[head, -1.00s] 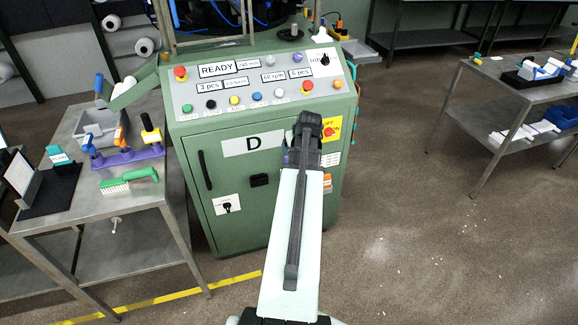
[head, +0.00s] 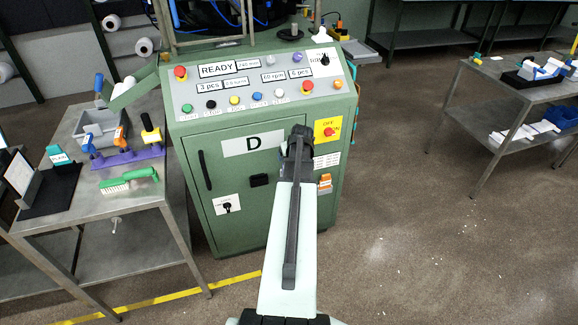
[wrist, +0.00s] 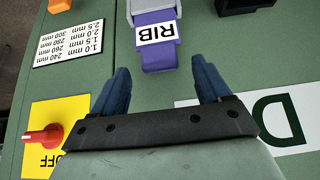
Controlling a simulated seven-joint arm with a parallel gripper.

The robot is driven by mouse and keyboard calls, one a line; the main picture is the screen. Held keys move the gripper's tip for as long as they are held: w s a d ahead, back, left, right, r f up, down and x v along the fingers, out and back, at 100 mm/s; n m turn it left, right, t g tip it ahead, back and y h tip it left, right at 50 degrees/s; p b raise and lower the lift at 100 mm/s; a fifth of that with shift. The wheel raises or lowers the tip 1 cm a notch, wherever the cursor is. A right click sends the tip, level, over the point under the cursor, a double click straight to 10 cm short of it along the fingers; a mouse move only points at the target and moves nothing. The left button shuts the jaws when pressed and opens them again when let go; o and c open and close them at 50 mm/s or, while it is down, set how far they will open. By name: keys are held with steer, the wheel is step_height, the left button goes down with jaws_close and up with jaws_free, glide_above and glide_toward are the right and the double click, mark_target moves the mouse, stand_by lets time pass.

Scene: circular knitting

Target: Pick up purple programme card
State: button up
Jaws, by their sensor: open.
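The purple programme card (wrist: 158,62) shows in the wrist view with a white label reading RIB, upside down in the picture. Its upper end in the picture sits at a grey holder (wrist: 160,5) on the green cabinet front. My gripper (wrist: 160,75) is open, its two dark blue fingers to the left and right of the card's free end with gaps on both sides. I cannot tell how deep the fingers reach along the card.
The green cabinet (head: 235,205) carries a yellow OFF/ON plate (head: 328,129) with a red knob, a white settings label (wrist: 68,46), an orange item (head: 325,180), a D sign (head: 254,143) and a black latch (head: 259,180). A metal table (head: 110,200) stands at the left.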

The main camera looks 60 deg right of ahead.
steer(key=x, duration=0.3)
steer(key=shift+w+d+f, duration=0.1)
steer(key=c, duration=0.8)
